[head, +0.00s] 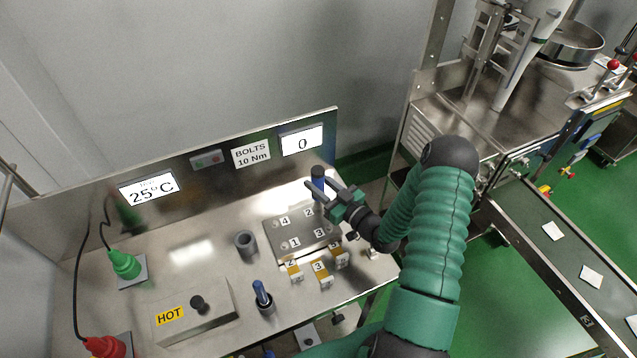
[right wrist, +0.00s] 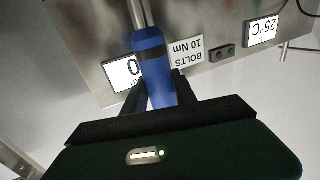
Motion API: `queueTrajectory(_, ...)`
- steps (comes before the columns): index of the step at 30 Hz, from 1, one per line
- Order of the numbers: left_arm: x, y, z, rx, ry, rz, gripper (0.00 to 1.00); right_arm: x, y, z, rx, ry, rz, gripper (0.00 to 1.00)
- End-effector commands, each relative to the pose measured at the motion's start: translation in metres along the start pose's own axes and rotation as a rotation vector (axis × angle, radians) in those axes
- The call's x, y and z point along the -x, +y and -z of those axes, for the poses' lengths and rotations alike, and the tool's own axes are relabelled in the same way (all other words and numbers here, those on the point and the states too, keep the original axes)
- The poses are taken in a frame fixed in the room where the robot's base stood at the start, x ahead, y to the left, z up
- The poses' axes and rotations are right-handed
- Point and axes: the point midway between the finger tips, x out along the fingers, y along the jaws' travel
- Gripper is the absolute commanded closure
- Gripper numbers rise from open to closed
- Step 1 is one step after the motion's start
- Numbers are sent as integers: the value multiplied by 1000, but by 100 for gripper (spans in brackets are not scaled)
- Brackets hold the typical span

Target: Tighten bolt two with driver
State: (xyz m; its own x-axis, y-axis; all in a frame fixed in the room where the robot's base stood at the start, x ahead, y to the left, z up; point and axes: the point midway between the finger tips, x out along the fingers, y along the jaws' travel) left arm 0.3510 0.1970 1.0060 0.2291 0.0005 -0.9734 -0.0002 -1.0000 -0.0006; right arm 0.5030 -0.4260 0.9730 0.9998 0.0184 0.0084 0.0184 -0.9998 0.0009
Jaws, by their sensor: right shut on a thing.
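My right gripper (head: 324,192) is shut on a driver with a blue handle (head: 318,176). The driver stands roughly upright above the far right corner of the metal plate (head: 299,238), near the label 2 (head: 308,212). In the right wrist view the blue handle (right wrist: 155,75) sits between the dark fingers, and its metal shaft runs out of the top edge. Bolt two and the driver's tip are hidden or too small to tell, so contact is unclear. The plate also bears labels 1, 3 and 4. My left gripper is out of view.
A second blue-handled tool (head: 262,291) stands in a dark holder. Nearby are an empty grey cup (head: 246,243), a box marked HOT (head: 193,312) and small numbered blocks (head: 320,274). The back panel has a "BOLTS 10 Nm" sign (head: 251,153) and a display (head: 302,142) reading 0.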

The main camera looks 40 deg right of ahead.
Motion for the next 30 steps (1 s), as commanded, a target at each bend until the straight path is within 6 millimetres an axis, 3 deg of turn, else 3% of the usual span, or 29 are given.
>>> queueTrajectory(7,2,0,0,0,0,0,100,1,-1,-1,-4,-10,1,100)
queueTrajectory(30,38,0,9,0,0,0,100,0,-1,51,-1,-1,1,100)
